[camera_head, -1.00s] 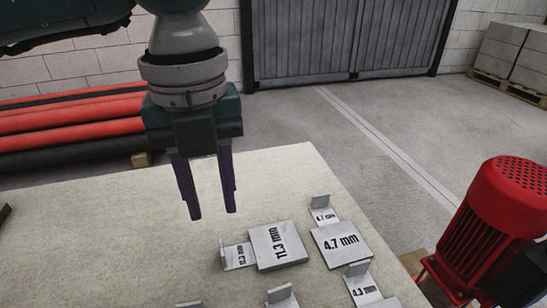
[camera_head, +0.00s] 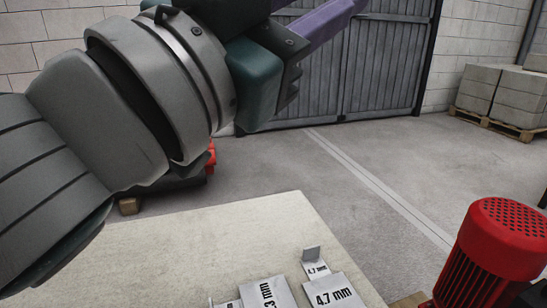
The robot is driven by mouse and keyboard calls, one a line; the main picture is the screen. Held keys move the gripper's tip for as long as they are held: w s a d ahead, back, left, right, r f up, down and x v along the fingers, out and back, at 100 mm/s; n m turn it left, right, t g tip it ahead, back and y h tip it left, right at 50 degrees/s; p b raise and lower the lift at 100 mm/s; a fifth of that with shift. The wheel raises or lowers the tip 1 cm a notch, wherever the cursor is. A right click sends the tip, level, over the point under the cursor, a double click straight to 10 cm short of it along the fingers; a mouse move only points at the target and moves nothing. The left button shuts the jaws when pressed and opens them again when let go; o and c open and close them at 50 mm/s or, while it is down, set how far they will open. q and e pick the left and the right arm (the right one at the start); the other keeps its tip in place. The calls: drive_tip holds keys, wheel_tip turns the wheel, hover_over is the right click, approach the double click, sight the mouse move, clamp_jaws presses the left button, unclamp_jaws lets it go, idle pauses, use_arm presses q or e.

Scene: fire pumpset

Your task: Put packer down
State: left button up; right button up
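The packers are flat grey metal plates with upright tabs and printed thickness labels. One marked 4.7 mm (camera_head: 331,292) lies on the pale table, with a smaller 4.7 mm packer (camera_head: 315,268) behind it. A larger plate (camera_head: 267,293) with a partly cut-off label lies to their left, beside another small tabbed piece (camera_head: 226,303). My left gripper (camera_head: 325,18) is raised high above the table, its purple fingers pointing up and right. Its fingertips run toward the top edge, so its opening is unclear. It is apart from the packers. My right gripper is not in view.
The pale tabletop (camera_head: 190,248) is bare left of the packers. A red motor (camera_head: 497,245) stands at the lower right, beyond the table edge. Grey blocks on a pallet (camera_head: 503,95) stand at the back right, by grey doors. The floor between is clear.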

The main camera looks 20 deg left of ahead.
use_arm(q)
drive_tip(key=s+a+f+n+g+y, duration=0.2)
drive_tip(key=a+f+n+g+y, duration=0.3)
drive_tip(key=a+f+n+y, duration=0.7)
drive_tip(key=s+f+m+g, duration=0.1)
drive_tip(key=s+f+g, duration=0.2)
drive_tip(key=s+f, duration=0.2)
drive_tip(key=s+a+f+m+g+h, duration=0.1)
drive_tip(key=s+f+g, duration=0.3)
drive_tip(key=s+f, duration=0.2)
drive_tip(key=s+f+m+g+h, duration=0.1)
drive_tip(key=s+f+g, duration=0.3)
drive_tip(key=s+f, duration=0.2)
drive_tip(key=shift+s+a, duration=0.25)
drive_tip(key=shift+s, duration=1)
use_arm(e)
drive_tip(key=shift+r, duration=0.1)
